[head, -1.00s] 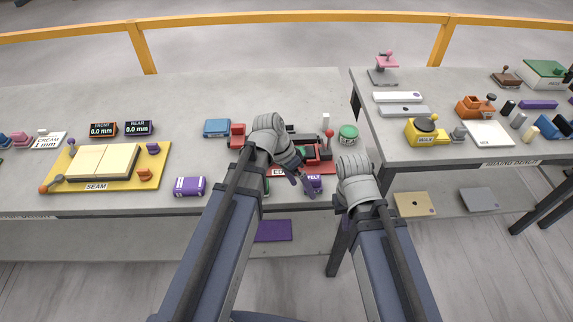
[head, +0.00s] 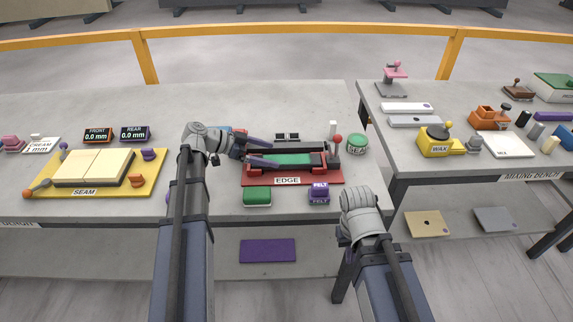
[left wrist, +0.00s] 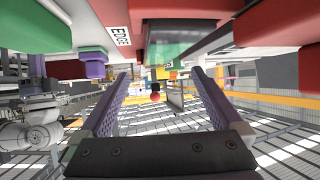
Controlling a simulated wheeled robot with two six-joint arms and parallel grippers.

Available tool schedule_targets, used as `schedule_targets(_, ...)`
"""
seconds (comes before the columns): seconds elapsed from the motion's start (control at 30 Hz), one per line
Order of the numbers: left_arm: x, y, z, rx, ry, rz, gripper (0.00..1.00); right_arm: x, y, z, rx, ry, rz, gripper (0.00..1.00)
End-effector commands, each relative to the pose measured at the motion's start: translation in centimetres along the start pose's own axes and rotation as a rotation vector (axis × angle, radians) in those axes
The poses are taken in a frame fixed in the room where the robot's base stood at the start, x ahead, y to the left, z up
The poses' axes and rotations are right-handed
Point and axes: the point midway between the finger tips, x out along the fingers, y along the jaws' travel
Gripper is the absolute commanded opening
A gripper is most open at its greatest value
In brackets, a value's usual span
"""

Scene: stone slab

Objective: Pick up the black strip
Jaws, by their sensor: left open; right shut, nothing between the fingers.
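The red EDGE station (head: 335,179) holds a green block (head: 295,160) between dark bars and red end pieces. A dark narrow edge runs along the green block; I cannot tell whether it is the black strip. My left gripper (head: 277,152) is open, its purple fingers reaching rightward over the left part of the station. In the left wrist view, the open fingers (left wrist: 160,73) have the green block (left wrist: 168,48) and red parts beyond them, with nothing visibly held. My right gripper (head: 345,240) is low at the bench's front edge, shut and empty, its fingers mostly hidden.
A green block (head: 257,196) and a purple FELT block (head: 319,194) sit in front of the station. A red-knobbed lever (head: 337,140) and green tin (head: 357,143) stand right. The yellow SEAM board (head: 155,183) is left. A gap separates the mixing bench (head: 420,169).

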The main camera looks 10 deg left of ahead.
Motion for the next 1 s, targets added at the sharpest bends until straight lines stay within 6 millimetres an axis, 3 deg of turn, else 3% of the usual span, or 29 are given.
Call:
schedule_targets(0.27,1.3,0.0,0.3,-0.001,-0.001,0.001,1.00,0.9,-0.1,-0.1,0.000,0.000,0.000,0.00)
schedule_targets(0.6,5.7,-0.2,1.0,0.000,-0.001,0.001,1.00,3.5,-0.3,-0.2,-0.001,0.000,0.000,0.00)
schedule_targets(0.87,5.9,-0.2,0.7,-0.002,-0.001,0.000,1.00,3.4,-0.3,-0.2,-0.001,0.000,0.000,0.00)
schedule_targets(1.0,5.9,-0.2,0.7,-0.002,-0.001,0.000,0.84,3.4,-0.3,-0.2,-0.001,0.000,0.000,0.00)
